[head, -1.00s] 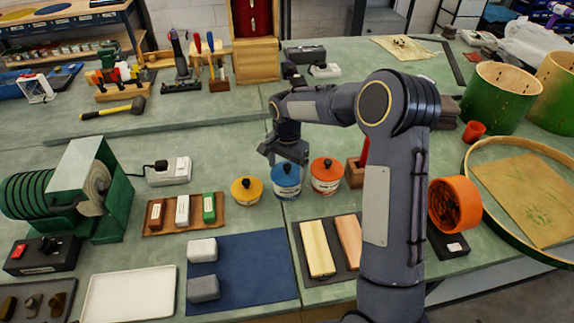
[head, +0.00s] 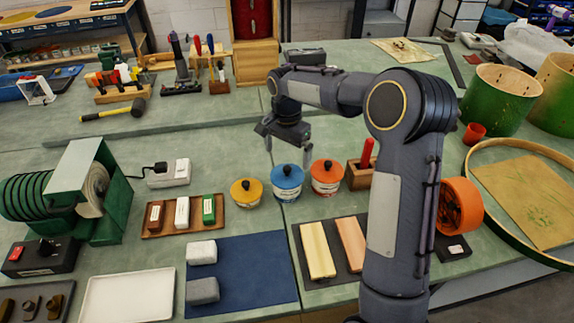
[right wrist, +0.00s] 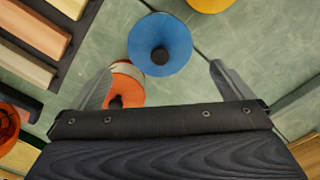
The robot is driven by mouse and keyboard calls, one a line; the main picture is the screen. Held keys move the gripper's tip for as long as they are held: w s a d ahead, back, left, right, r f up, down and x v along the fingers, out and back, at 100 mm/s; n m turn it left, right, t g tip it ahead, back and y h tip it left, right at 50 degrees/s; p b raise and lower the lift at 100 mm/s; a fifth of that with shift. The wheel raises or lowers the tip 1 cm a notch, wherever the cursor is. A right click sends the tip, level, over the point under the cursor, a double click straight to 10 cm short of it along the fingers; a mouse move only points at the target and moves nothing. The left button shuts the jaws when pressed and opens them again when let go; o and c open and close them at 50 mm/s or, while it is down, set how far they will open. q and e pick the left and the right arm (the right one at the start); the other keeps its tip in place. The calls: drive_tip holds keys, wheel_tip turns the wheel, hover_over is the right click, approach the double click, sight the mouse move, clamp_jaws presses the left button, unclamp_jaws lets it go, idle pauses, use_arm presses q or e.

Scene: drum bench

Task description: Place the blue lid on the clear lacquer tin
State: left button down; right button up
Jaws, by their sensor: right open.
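The blue lid (head: 287,174) with a black knob sits on the clear lacquer tin (head: 287,194), which has a pale label. It looks level and covers the tin's mouth. My right gripper (head: 287,151) is open and empty, above and behind the tin, apart from the lid. In the right wrist view, the blue lid (right wrist: 165,35) shows from above, beyond and between the spread fingers of my right gripper (right wrist: 162,69). The lid hides the tin there. My left gripper is not in view.
A yellow-lidded tin (head: 246,193) stands left of the blue one and an orange-lidded tin (head: 327,178) stands close on its right. A wooden block with a red handle (head: 366,158) is farther right. A blue mat (head: 250,270) lies in front.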

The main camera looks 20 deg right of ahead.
sight(287, 168)
drive_tip(key=s+r+n+t+y, duration=0.2)
drive_tip(key=s+r+n, duration=0.3)
drive_tip(key=s+r, duration=0.8)
drive_tip(key=s+a+f+n+t+y, duration=0.1)
drive_tip(key=s+f, duration=0.3)
drive_tip(key=s, duration=0.4)
drive_tip(key=s+a+f+n+t, duration=0.2)
drive_tip(key=s+a+f+n, duration=0.1)
drive_tip(key=s, duration=0.6)
drive_tip(key=shift+s+a+f+n+t+y, duration=0.3)
drive_tip(key=shift+a+f+n+y, duration=0.1)
drive_tip(key=shift+a+n, duration=0.35)
